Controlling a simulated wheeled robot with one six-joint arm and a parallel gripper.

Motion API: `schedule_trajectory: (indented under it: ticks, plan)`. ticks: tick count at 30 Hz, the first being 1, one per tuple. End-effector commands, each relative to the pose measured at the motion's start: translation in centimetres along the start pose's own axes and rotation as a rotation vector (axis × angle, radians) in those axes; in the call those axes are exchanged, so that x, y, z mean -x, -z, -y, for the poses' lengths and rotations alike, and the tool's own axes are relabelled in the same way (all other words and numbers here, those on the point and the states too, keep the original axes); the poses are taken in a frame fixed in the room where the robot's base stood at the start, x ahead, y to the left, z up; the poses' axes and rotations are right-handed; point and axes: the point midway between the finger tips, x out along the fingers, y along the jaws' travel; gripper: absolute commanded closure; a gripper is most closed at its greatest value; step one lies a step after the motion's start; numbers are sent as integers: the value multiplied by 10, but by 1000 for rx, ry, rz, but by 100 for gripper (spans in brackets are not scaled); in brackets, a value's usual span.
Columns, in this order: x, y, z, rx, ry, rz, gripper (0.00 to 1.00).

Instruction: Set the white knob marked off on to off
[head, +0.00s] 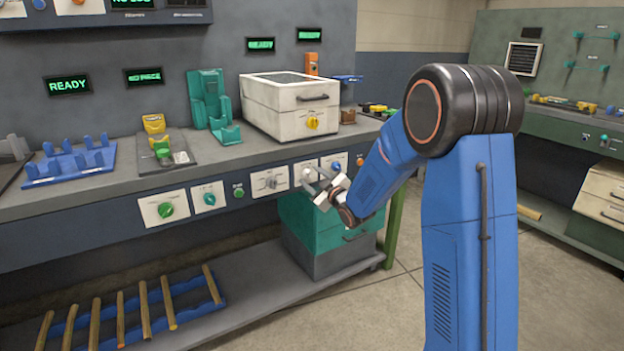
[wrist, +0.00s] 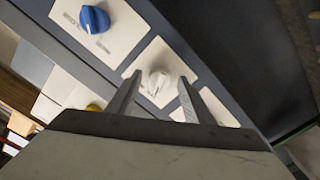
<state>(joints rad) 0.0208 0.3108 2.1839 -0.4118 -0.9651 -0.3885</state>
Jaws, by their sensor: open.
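The white knob (wrist: 157,80) sits on a pale plate and lies between my two fingertips in the wrist view. Its lettering is too small to read there, so I cannot tell its setting. In the head view the white knob (head: 306,173) is partly hidden by my gripper (head: 311,182), which is at the front panel of the bench. My gripper (wrist: 160,84) is open, with one finger on each side of the knob. I cannot tell whether the fingers touch it.
A blue knob (wrist: 94,19) on its own plate is beside the white one. Green and teal knobs (head: 166,210) are further left along the panel. A teal drawer box (head: 315,225) stands below my gripper. A white box with a yellow knob (head: 312,123) rests on the bench.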

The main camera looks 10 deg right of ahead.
Motion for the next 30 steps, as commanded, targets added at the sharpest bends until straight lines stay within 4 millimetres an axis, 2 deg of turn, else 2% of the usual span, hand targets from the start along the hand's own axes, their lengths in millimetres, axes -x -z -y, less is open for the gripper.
schedule_trajectory:
  ticks: [5, 8, 24, 30]
  plan:
    - [12, 1, -1, 0, -2, -1, 54]
    - [27, 0, -1, -1, -2, 1, 54]
    - [134, 0, -1, 0, -1, 1, 54]
    - [162, 0, 0, 0, -1, 1, 54]
